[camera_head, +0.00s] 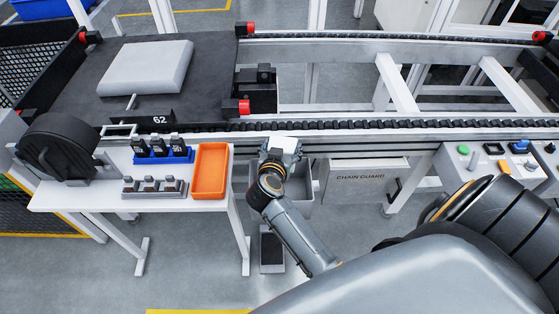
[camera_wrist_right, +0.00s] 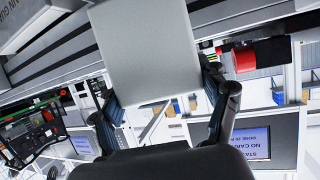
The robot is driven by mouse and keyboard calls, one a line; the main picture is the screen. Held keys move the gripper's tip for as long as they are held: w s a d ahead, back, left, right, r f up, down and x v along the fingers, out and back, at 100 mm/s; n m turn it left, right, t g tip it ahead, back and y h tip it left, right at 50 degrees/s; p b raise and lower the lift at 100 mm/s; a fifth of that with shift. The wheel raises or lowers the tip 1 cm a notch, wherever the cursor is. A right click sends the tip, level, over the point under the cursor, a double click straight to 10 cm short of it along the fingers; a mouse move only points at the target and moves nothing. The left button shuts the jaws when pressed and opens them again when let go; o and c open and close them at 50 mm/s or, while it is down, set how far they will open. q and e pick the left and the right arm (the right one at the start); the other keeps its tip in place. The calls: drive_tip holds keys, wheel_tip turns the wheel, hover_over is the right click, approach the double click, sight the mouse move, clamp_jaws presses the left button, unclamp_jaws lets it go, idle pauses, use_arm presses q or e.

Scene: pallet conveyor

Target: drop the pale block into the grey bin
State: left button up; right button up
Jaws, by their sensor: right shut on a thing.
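The pale block (camera_head: 286,143) is held at the end of my right arm, just in front of the conveyor's near rail in the head view. My right gripper (camera_head: 279,153) is shut on it. In the right wrist view the block (camera_wrist_right: 148,50) fills the upper middle, between the two fingers of the gripper (camera_wrist_right: 164,92). The grey bin (camera_head: 304,201) is below the conveyor edge, beside and partly behind my right forearm. Its inside is mostly hidden. The block appears higher than the bin. My left gripper is not in view.
A white side table (camera_head: 102,197) at the left carries an orange tray (camera_head: 210,171), a blue rack (camera_head: 163,155) and a dark reel (camera_head: 58,147). A pallet (camera_head: 205,85) with a grey slab (camera_head: 146,67) sits on the conveyor. A chain guard box (camera_head: 361,178) and a button panel (camera_head: 497,165) are at the right.

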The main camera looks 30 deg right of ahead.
drive_tip(key=shift+r, duration=0.1)
drive_tip(key=o, duration=1.4)
drive_tip(key=v, duration=1.2)
